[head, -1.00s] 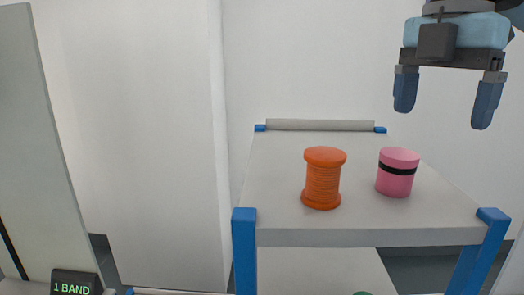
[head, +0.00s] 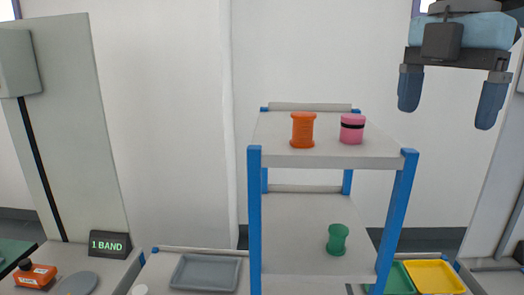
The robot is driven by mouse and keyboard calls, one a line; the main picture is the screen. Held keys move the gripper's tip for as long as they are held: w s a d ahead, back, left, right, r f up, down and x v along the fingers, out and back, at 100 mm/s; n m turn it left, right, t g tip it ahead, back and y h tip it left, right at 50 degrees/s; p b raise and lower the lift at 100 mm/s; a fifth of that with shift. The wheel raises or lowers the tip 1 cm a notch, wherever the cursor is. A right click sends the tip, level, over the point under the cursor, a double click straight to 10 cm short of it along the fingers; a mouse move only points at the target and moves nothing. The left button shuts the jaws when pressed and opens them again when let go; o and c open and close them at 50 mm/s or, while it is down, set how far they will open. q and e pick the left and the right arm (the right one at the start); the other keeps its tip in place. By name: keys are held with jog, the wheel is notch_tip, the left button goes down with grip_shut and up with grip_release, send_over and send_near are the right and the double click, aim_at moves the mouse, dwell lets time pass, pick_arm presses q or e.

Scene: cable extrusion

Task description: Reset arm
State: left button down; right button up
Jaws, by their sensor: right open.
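My right gripper (head: 450,98) hangs in the upper right of the head view, fingers pointing down. Its two blue fingers are wide apart with nothing between them. It is to the right of and above the shelf rack, apart from everything. On the rack's top shelf (head: 330,159) stand an orange spool (head: 302,130) and a pink spool (head: 352,129) with a black band. A green spool (head: 338,239) stands on the lower shelf. My left gripper is not in view.
A grey tray (head: 205,273) lies left of the rack; a green tray (head: 396,278) and a yellow tray (head: 435,276) lie at its right. A sign (head: 109,244) reading "1 BAND" and an orange bottle (head: 35,274) are at lower left. White wall stands behind.

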jog(key=w+a+f+m+y, duration=0.1)
jog(key=w+a+f, duration=0.25)
jog(key=f, duration=0.25)
jog(key=w+a+f+y, duration=0.2)
jog(key=w+a+f, duration=0.1)
jog(key=w+f, duration=0.15)
jog(key=w+a+f+m+t+y, duration=0.1)
jog(key=a+f+m+t+y, duration=0.15)
jog(key=f, duration=0.75)
jog(key=w+a+f+m+t+y, duration=0.15)
jog(key=a+f+m, duration=0.25)
jog(key=f, duration=0.6)
jog(key=w+a+f+m+t+y, duration=0.1)
jog(key=a+f+m+y, duration=0.25)
jog(key=f, duration=0.65)
jog(key=s+d+f+m+t+h, duration=0.1)
jog(key=s+d+f+m+t, duration=0.15)
jog(key=f, duration=0.55)
jog(key=s+d+f+m+t+h, duration=0.2)
jog(key=s+d+f+m, duration=0.15)
jog(key=f, duration=0.45)
jog(key=s+d+f+m+h, duration=0.2)
jog(key=s+d+f, duration=0.2)
jog(key=s+f, duration=0.3)
jog(key=s+d+f+m+t+h, duration=0.1)
jog(key=s+d+f, duration=0.4)
jog(key=s, duration=0.5)
jog(key=shift+s+d+f+m+h, duration=0.15)
jog(key=shift+s+f+m+h, duration=0.05)
jog(key=shift+f+m+h, duration=0.6)
